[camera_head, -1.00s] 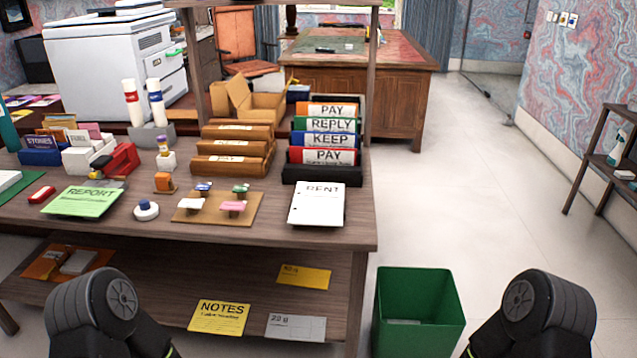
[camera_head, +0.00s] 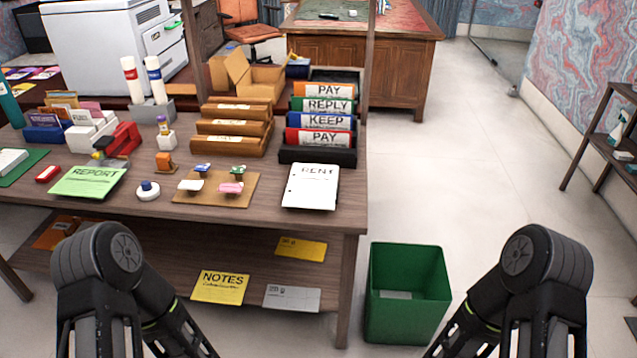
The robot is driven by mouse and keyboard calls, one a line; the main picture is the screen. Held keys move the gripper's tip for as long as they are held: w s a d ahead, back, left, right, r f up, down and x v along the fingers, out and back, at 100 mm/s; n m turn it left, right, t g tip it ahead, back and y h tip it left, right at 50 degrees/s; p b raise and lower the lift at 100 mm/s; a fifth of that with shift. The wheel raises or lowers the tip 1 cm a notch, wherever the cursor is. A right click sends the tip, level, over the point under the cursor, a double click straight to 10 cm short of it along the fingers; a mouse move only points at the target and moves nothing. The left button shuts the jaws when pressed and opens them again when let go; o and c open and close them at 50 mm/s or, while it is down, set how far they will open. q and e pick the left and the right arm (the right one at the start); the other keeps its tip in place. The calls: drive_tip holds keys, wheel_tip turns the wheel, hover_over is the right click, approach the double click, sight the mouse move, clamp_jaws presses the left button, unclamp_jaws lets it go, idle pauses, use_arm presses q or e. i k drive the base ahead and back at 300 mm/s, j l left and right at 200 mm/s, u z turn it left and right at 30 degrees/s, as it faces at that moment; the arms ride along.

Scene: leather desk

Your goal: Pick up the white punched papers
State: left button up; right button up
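The white punched papers (camera_head: 311,187), headed RENT, lie flat near the right end of the wooden desk's top (camera_head: 270,212). Small dark holes show along their left edge. Both of my arms show at the bottom of the view, the left one at the lower left and the right one at the lower right. Both are well short of the papers and apart from them. Neither gripper's fingers are in view.
A rack of labelled binders (camera_head: 318,157) stands just behind the papers. A board with stamps (camera_head: 217,188) lies left of them, then a green REPORT sheet (camera_head: 88,181). A green bin (camera_head: 407,295) stands on the floor right of the desk. The floor beyond is clear.

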sight(313, 186)
drive_tip(key=i+l+u, duration=0.1)
drive_tip(key=l, duration=0.6)
drive_tip(key=i+l+u, duration=0.1)
drive_tip(key=l, duration=0.6)
drive_tip(key=i+l+u, duration=0.1)
drive_tip(key=l, duration=0.6)
drive_tip(key=i+l+u, duration=0.1)
drive_tip(key=l, duration=0.65)
